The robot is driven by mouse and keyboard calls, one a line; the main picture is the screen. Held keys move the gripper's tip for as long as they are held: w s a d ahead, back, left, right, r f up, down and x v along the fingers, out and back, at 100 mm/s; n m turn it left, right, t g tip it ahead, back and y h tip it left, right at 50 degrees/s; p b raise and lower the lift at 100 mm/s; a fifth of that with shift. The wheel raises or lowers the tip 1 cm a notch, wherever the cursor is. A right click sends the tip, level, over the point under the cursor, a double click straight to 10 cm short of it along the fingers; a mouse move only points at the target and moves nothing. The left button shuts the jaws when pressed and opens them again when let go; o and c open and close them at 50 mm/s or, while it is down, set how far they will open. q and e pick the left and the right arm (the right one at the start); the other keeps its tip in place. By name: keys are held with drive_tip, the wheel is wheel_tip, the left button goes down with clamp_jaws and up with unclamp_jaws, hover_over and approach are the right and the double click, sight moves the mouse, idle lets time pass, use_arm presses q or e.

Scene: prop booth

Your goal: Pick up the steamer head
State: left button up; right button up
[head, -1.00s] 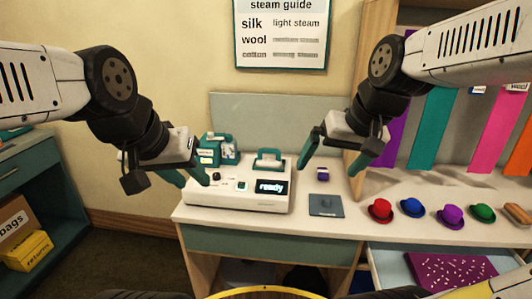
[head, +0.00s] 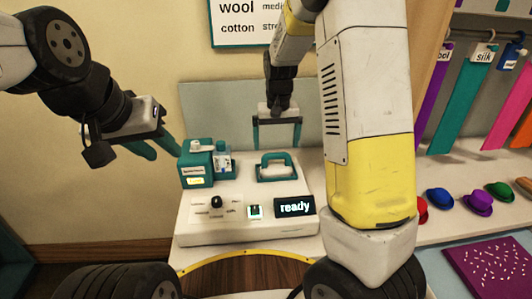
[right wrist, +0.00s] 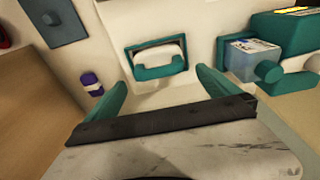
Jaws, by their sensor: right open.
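The steamer head (head: 290,172), a teal piece with a pale bar and a handle-like frame, sits on top of the white steamer machine (head: 245,231). It also shows in the right wrist view (right wrist: 160,72), upper middle. My right gripper (head: 277,148) is open, its teal fingers just above and behind the steamer head in the head view. In the right wrist view my right gripper (right wrist: 163,86) has its fingertips apart, with the steamer head beyond and between them; no contact is visible. My left gripper (head: 167,156) is open and empty, left of the machine.
A teal box with a bottle (head: 197,164) stands left of the steamer head. The machine's display (head: 294,207) reads "ready". A small purple spool (right wrist: 91,83) and a blue-grey pad (right wrist: 61,22) lie beside the machine. Coloured hats (head: 478,203) line the right counter.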

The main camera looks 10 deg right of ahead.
sight(276, 153)
drive_tip(key=f, duration=0.3)
drive_tip(key=w+f, duration=0.1)
drive_tip(key=f, duration=0.2)
drive_tip(key=shift+w+d+f, duration=0.15)
drive_tip(key=shift+f, duration=0.25)
drive_tip(key=shift+r, duration=0.1)
drive_tip(key=c, duration=1.8)
